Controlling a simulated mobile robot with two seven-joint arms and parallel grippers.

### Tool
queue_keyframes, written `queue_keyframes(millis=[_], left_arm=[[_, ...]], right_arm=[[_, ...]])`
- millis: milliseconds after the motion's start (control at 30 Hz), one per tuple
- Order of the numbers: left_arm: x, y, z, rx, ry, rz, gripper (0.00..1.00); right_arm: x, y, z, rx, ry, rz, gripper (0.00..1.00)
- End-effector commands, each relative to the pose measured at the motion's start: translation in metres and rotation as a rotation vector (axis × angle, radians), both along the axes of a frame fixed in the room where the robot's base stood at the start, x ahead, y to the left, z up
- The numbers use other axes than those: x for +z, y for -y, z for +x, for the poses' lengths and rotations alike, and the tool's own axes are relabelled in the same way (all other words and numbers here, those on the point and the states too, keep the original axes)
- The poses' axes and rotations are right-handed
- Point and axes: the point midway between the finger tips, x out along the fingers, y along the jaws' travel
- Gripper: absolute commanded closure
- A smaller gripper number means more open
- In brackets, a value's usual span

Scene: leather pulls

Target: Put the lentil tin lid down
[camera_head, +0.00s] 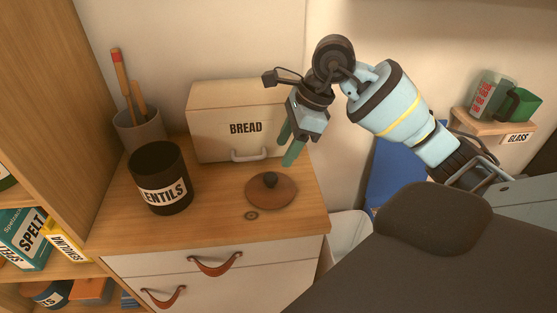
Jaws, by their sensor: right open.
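The lentil tin lid (272,193), a brown disc with a dark round knob, lies flat on the wooden counter (225,205), knob up. The black lentil tin (160,178), labelled LENTILS, stands upright to its left with its top uncovered. My right gripper (288,149) is above and slightly behind the lid, with its green fingers pointing down. It is open and empty, apart from the lid's knob. My left gripper is not in view.
A bread box (237,118) stands behind the lid, close to my right gripper. A utensil pot (140,131) stands behind the tin. Drawers with leather pulls (215,264) are below the counter. A shelf of packets (25,238) is at left.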

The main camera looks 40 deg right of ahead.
Motion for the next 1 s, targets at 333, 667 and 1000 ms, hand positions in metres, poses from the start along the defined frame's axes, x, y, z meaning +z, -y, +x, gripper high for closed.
queue_keyframes(millis=[333,667,1000], left_arm=[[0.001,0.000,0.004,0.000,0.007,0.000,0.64],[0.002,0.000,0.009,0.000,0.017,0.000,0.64],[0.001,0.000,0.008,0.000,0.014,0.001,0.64]], right_arm=[[0.021,0.007,-0.005,-0.001,0.000,0.000,0.48],[0.020,0.007,-0.005,-0.001,-0.001,0.001,0.48],[0.020,0.007,-0.004,-0.001,-0.001,0.001,0.48]])
